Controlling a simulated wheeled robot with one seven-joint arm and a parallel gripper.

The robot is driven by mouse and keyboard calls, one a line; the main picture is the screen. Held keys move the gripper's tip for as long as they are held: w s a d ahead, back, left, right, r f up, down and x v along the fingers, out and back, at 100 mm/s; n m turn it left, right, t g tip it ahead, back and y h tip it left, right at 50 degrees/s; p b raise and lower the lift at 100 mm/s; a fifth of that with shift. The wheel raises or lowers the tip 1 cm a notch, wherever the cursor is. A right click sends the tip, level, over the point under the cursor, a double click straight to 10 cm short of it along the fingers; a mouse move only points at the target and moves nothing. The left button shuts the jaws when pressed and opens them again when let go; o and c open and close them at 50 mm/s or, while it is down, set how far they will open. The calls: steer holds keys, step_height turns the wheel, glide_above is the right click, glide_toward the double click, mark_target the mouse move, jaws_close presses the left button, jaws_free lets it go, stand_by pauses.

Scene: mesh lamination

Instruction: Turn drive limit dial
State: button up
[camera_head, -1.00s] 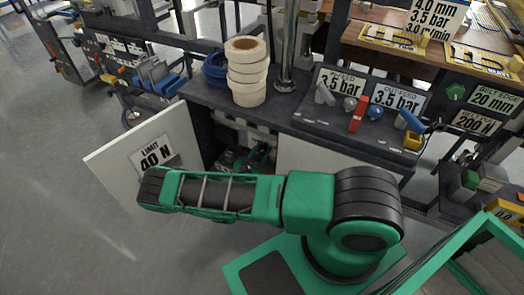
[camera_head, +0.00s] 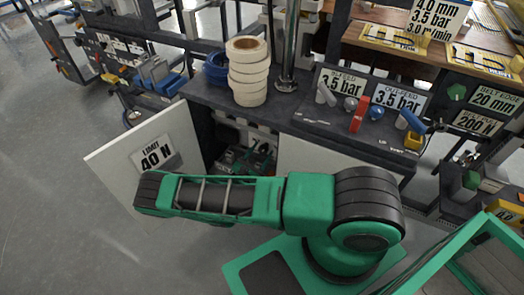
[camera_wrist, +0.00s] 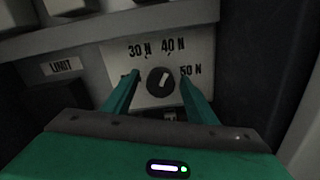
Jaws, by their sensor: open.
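The drive limit dial (camera_wrist: 160,82) is a dark round knob with a white pointer line. It sits on a pale plate (camera_wrist: 150,57) marked 30 N, 40 N and 50 N, beside a LIMIT label (camera_wrist: 62,66), in the wrist view. The pointer leans slightly right of straight up, toward the 40 N mark. My gripper (camera_wrist: 158,85) is open, with one green finger on each side of the dial and a gap between each finger and the knob. In the head view, the dial and my gripper are hidden behind my arm and inside the cabinet.
An open white cabinet door (camera_head: 115,165) carries a LIMIT 40 N card (camera_head: 156,155). Stacked tape rolls (camera_head: 248,72) stand on the dark bench top. A sloped panel (camera_head: 340,130) with levers is to the right. Dark walls flank the dial plate closely.

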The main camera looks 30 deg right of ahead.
steer(key=v, duration=0.9)
steer(key=shift+w+a, duration=0.1)
